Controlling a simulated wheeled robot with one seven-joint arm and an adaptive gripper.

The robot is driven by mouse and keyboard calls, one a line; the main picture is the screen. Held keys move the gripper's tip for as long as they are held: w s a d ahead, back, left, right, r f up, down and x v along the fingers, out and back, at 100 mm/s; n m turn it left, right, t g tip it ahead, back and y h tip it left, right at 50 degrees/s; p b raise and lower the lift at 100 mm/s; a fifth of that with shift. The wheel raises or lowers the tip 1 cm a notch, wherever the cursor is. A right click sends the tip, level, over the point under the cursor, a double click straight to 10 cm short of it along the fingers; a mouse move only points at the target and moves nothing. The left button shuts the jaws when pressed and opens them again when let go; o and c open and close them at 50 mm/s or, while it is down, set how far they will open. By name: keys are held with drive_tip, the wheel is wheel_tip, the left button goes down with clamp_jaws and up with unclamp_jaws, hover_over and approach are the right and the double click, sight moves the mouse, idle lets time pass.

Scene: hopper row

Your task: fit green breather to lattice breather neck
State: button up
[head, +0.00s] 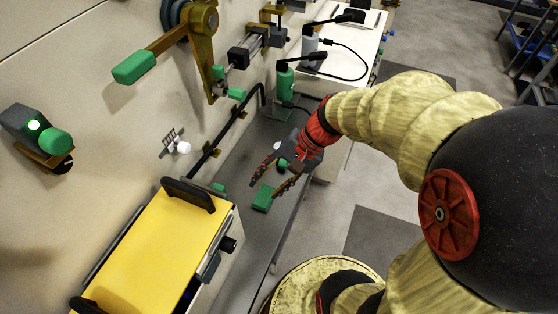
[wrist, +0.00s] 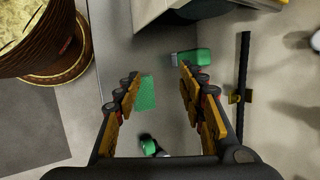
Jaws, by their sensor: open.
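The lattice breather neck (head: 182,147) is a short white stub on the wall, beside a small lattice-shaped mark. My gripper (head: 266,190) is open and empty above the grey ledge. Below its fingers lies a green block (head: 263,198); in the wrist view the green block (wrist: 147,92) shows between the open fingers (wrist: 160,74), apart from them. A green piece with a grey end (wrist: 190,57) lies beyond the fingers. A round green piece with a white part (wrist: 149,146) is nearer the palm. I cannot tell which green piece is the breather.
A black rail (head: 208,155) runs along the wall. A green-handled lever (head: 135,66) and a green knob (head: 56,142) stick out of the wall.

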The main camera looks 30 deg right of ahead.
drive_tip(key=w+d+f+m+t+y+p, duration=0.1)
drive_tip(key=w+d+f+m+t+y, duration=0.25)
drive_tip(key=w+d+f+m, duration=0.4)
drive_tip(key=m+t+h, duration=0.3)
drive_tip(key=m+t, duration=0.3)
drive_tip(key=m, duration=0.3)
approach(287, 164)
drive_tip(key=shift+w+a+r+g+y+p, duration=0.1)
drive_tip(key=shift+w+a+g+y+p, duration=0.15)
drive_tip(key=shift+w, duration=0.3)
drive_tip(key=shift+w+a+p, duration=0.1)
drive_tip(key=shift+w+a, duration=0.3)
drive_tip(key=shift+w, duration=0.2)
drive_tip(key=b+x, duration=0.1)
drive_tip(key=x, duration=0.3)
drive_tip(key=b+x, duration=0.1)
drive_tip(key=x, duration=0.1)
drive_tip(key=shift+w+a+f+b, duration=0.2)
drive_tip(key=shift+f+b, duration=0.15)
drive_tip(key=shift+f, duration=0.15)
drive_tip(key=shift+w+a+f, duration=0.1)
drive_tip(key=shift+w, duration=0.2)
drive_tip(key=shift+c, duration=0.4)
drive_tip(key=c, duration=0.7)
